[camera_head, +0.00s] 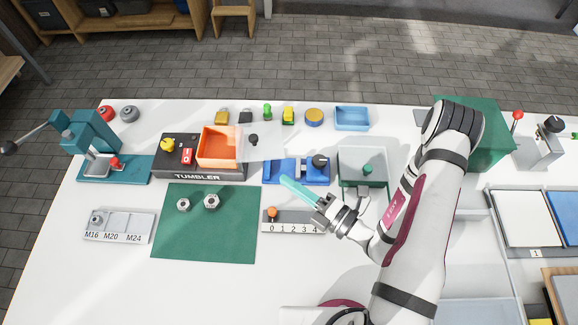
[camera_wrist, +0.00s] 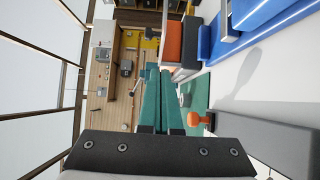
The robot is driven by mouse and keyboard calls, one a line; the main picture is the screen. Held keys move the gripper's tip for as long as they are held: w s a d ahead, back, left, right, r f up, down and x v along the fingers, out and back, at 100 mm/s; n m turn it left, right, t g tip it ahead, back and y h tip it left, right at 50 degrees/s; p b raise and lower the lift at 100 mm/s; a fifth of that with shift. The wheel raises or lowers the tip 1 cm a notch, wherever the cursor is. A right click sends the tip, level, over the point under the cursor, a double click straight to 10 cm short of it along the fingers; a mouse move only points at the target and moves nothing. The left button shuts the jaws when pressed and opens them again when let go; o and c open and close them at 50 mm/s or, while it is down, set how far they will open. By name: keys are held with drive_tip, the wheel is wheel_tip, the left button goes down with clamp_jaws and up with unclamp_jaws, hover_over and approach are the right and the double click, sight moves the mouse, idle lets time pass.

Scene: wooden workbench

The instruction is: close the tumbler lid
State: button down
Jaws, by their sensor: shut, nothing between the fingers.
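The tumbler is a black box (camera_head: 175,170) marked TUMBLER, left of centre in the head view, with an orange bin (camera_head: 216,133) in it. Its clear lid (camera_head: 270,148) stands open, extending to the right of the bin, with a small black knob (camera_head: 253,140) showing at it. The bin's inside is exposed. An orange surface (camera_wrist: 172,42), likely the bin, shows near the top of the wrist view. My gripper (camera_head: 286,181) has teal fingers, shut and empty, pointing up-left, in front of the blue fixture and right of the tumbler. The fingers also show in the wrist view (camera_wrist: 153,75).
A blue fixture (camera_head: 285,176) stands right of the tumbler. A 0–4 slider (camera_head: 292,228) with an orange knob (camera_head: 272,212) lies in front. A green mat (camera_head: 203,238) with two nuts lies front left. A teal press (camera_head: 90,140) stands far left.

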sight(275, 159)
drive_tip(key=w, duration=0.4)
drive_tip(key=shift+a, duration=0.4)
drive_tip(key=shift+w, duration=0.1)
drive_tip(key=shift+w+n+g, duration=0.3)
drive_tip(key=shift+w+g, duration=0.05)
drive_tip(key=shift+g, duration=0.05)
drive_tip(key=shift+w+n+g+y, duration=0.4)
drive_tip(key=shift+w+g+y, duration=0.15)
drive_tip(key=shift+w, duration=0.6)
